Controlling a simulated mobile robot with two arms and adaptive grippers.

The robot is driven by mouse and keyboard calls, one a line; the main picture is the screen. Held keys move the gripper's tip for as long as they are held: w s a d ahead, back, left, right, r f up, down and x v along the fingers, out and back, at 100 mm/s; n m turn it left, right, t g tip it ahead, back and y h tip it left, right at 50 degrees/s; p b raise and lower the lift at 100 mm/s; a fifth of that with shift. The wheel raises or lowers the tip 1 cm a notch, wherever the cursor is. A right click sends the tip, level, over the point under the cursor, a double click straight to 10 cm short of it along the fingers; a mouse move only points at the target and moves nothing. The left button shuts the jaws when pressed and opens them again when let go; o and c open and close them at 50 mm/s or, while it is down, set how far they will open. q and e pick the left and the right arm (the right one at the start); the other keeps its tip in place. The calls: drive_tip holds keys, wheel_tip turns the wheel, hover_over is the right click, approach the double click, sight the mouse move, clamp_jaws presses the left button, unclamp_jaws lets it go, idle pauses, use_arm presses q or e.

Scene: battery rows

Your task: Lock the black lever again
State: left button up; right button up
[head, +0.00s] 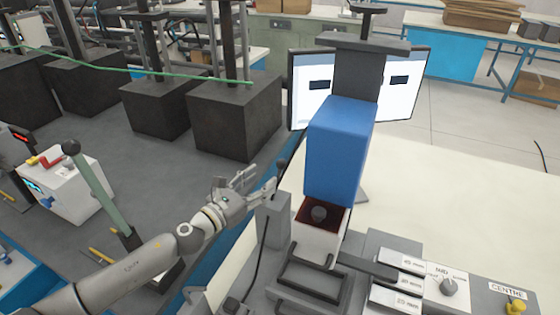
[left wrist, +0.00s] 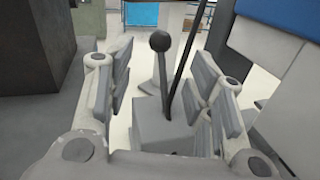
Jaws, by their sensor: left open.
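The black lever (left wrist: 160,42) shows in the left wrist view as a thin dark rod with a round black knob, rising nearly upright from a grey box (left wrist: 160,136). My left gripper (head: 262,187) is open beside the box's top. In the left wrist view its fingers (left wrist: 163,85) stand apart on either side of the lever, with visible gaps; contact is not seen. My right gripper is not in view.
A labelled control panel (head: 447,286) is at lower right. A green-handled lever (head: 95,190) and dark blocks (head: 235,118) stand left.

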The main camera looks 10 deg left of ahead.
sight(281, 165)
use_arm(q)
drive_tip(key=p+x, duration=0.1)
drive_tip(key=x, duration=0.3)
drive_tip(key=shift+w+d+r, duration=0.15)
drive_tip(key=shift+w+d, duration=0.1)
drive_tip(key=shift+w, duration=0.05)
drive_tip(key=x, duration=0.4)
drive_tip(key=shift+w, duration=0.2)
drive_tip(key=shift+c, duration=1.5)
drive_tip(key=c, duration=0.5)
drive_tip(key=shift+c, duration=1.1)
clamp_jaws()
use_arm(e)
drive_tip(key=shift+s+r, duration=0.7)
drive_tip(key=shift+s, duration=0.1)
